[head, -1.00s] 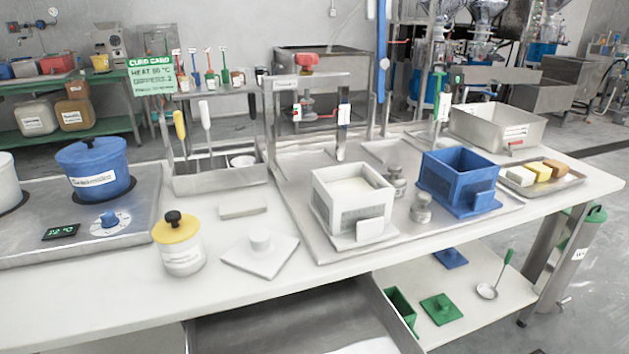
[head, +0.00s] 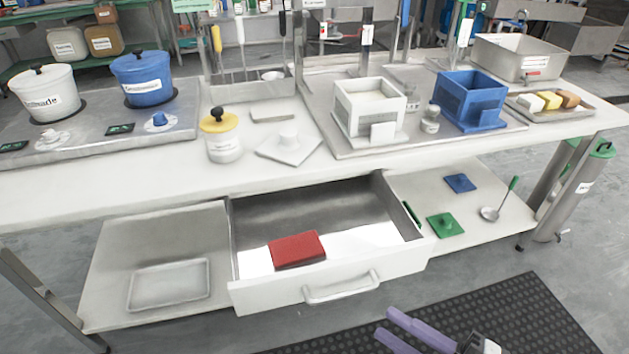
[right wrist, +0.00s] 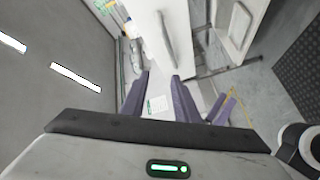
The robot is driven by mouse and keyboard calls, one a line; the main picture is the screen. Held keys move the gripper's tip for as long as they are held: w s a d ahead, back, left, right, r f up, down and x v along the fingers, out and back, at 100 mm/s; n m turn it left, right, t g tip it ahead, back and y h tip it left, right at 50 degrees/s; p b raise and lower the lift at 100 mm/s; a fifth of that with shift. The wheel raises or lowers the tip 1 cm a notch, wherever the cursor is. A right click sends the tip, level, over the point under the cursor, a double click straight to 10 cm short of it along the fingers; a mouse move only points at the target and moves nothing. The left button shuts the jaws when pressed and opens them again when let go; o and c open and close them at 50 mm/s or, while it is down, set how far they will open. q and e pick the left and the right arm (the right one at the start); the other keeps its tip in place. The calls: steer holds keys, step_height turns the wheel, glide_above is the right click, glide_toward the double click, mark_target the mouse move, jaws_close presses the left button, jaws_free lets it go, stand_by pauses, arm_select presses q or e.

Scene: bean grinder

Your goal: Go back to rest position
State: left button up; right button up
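My right gripper (head: 398,327) is at the bottom edge of the head view, in front of the bench and over a black mat. Its two purple fingers are apart with nothing between them. In the right wrist view, the fingers (right wrist: 160,95) also stand apart and empty. My left gripper is not in the head view. Small purple pieces (right wrist: 221,107) in the right wrist view look like its fingers, but they are too small to tell how they stand.
An open drawer (head: 330,288) holding a red block (head: 298,250) juts from the bench front. The bench top (head: 120,186) carries two pots, a yellow-lidded jar (head: 222,140), a white box (head: 369,108) and a blue box (head: 470,100). The black mat (head: 500,312) is clear.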

steer(key=w+d+f+m+t+h+p, duration=0.1)
steer(key=d+f+m+h, duration=0.15)
steer(key=m+h, duration=0.35)
steer(key=d+f+m+t+h+p, duration=0.15)
steer(key=f+m+h, duration=0.25)
steer(key=m, duration=0.5)
steer(key=s+a+f+m+g+h, duration=0.2)
steer(key=s+f+m+g, duration=0.3)
steer(key=s, duration=0.3)
steer(key=shift+a+f+m, duration=0.2)
steer(key=shift+f+m, duration=0.1)
steer(key=shift+f, duration=0.5)
